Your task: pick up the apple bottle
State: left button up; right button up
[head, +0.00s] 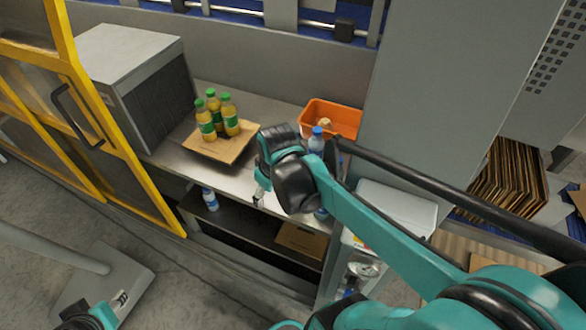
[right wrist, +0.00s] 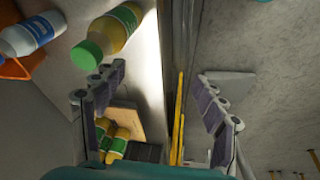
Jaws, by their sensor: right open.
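My right gripper (head: 260,194) is open above the front edge of the steel counter in the head view. In the right wrist view, its two fingers (right wrist: 160,88) are spread wide with nothing between them. A yellow bottle with a green cap and green label (right wrist: 117,28) shows there just beyond the left finger, apart from the others. I cannot tell whether they touch. This bottle seems hidden behind my right arm in the head view. Several similar green-capped bottles (head: 230,115) stand together on a cardboard piece (head: 222,150). My left gripper's fingers are not visible.
A blue-capped bottle (head: 316,140) stands by an orange bin (head: 345,118) at the counter's right. A grey box (head: 135,80) stands at the left. The lower shelf holds a small bottle (head: 210,199) and a cardboard box (head: 302,240). A yellow-framed door (head: 120,150) borders the left.

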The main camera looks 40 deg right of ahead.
jog(key=w+d+r+n+g+p, duration=0.1)
jog(key=w+d+n+g+p, duration=0.15)
jog(key=d+p, duration=0.4)
pick_arm(q)
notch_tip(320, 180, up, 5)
jog(key=b, duration=0.3)
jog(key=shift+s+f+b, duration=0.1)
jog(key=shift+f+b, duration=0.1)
jog(key=shift+b, duration=0.15)
pick_arm(e)
notch_tip(320, 180, down, 8)
jog(key=d, duration=0.2)
jog(key=shift+s+d+g+y, duration=0.15)
jog(key=shift+d+g+y, duration=0.05)
jog(key=shift+g+y, duration=0.15)
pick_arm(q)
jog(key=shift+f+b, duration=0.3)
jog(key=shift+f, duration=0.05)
pick_arm(e)
jog(key=shift+f, duration=0.2)
grip_shut()
jog(key=shift+o, duration=1.1)
grip_release()
